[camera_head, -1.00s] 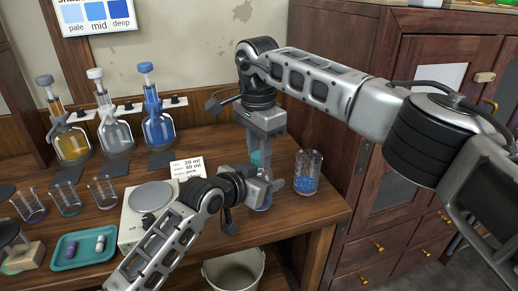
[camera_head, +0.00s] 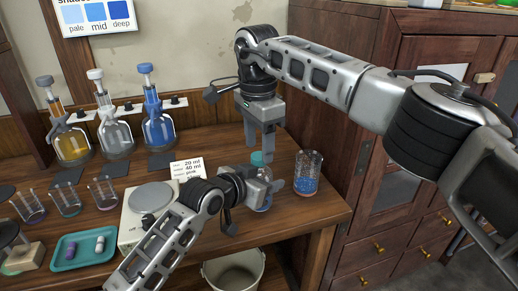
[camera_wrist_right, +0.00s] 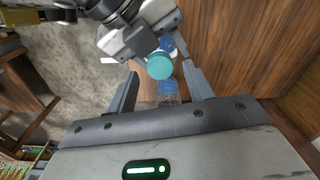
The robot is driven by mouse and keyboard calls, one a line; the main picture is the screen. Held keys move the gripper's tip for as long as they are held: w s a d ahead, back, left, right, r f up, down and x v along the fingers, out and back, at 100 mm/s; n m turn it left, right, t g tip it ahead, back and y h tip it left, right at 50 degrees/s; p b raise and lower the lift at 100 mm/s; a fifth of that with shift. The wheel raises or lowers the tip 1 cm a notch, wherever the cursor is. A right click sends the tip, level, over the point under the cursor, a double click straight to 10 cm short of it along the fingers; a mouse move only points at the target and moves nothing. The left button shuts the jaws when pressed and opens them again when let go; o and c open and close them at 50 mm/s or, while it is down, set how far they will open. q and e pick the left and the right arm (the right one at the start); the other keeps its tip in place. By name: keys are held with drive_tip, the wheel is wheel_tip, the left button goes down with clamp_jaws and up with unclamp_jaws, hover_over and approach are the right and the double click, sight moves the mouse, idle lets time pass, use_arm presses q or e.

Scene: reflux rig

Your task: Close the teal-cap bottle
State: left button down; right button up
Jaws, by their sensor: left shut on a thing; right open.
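The teal cap (camera_head: 257,158) sits at the top of the bottle (camera_head: 265,206), which holds blue liquid and is mostly hidden by my left gripper. My left gripper (camera_head: 268,187) is shut on the bottle from the side, over the right part of the table. My right gripper (camera_head: 260,154) points down just above the cap, open and empty. In the right wrist view the teal cap (camera_wrist_right: 160,66) shows between the two spread fingers (camera_wrist_right: 162,72). Whether the cap is fully seated on the neck cannot be told.
A beaker of blue liquid (camera_head: 307,174) stands close to the right of the bottle. A balance (camera_head: 151,197) and a label card (camera_head: 187,169) are to the left. A teal tray (camera_head: 83,250) lies front left. A bucket (camera_head: 235,272) stands below the table edge.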

wheel_tip(320, 180, up, 3)
drive_tip(key=shift+f, duration=0.2)
drive_tip(key=shift+c, duration=0.4)
drive_tip(key=r+n, duration=0.2)
drive_tip(key=n, duration=0.1)
drive_tip(key=r+n, duration=0.1)
drive_tip(key=n, duration=0.2)
drive_tip(key=shift+r, duration=0.2)
wheel_tip(320, 180, down, 8)
drive_tip(key=shift+f, duration=0.1)
